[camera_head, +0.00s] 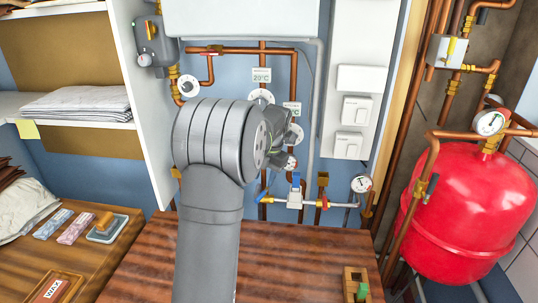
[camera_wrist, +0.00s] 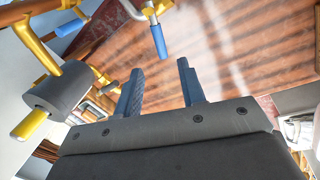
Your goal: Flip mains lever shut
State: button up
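In the head view, a blue-handled lever (camera_head: 264,188) sits at the left of a valve on the low pipework against the blue wall. A small blue and white valve body (camera_head: 295,192) is beside it. I cannot tell which lever is the mains lever. In the wrist view, a blue-sleeved lever (camera_wrist: 158,40) on a metal stem is beyond my fingers, and another blue-sleeved handle (camera_wrist: 70,27) is at upper left. My gripper (camera_wrist: 160,80) is open, its two dark blue fingers apart with nothing visibly held. In the head view my arm hides its fingertips.
Brass pipes with a grey cylinder (camera_wrist: 58,90) are close at left in the wrist view.

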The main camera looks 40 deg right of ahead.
notch_tip(320, 180, up, 10)
jog(key=s, duration=0.1)
jog(key=shift+s+d+f, duration=0.25)
jog(key=shift+s+d, duration=0.1)
jog(key=shift+s, duration=0.05)
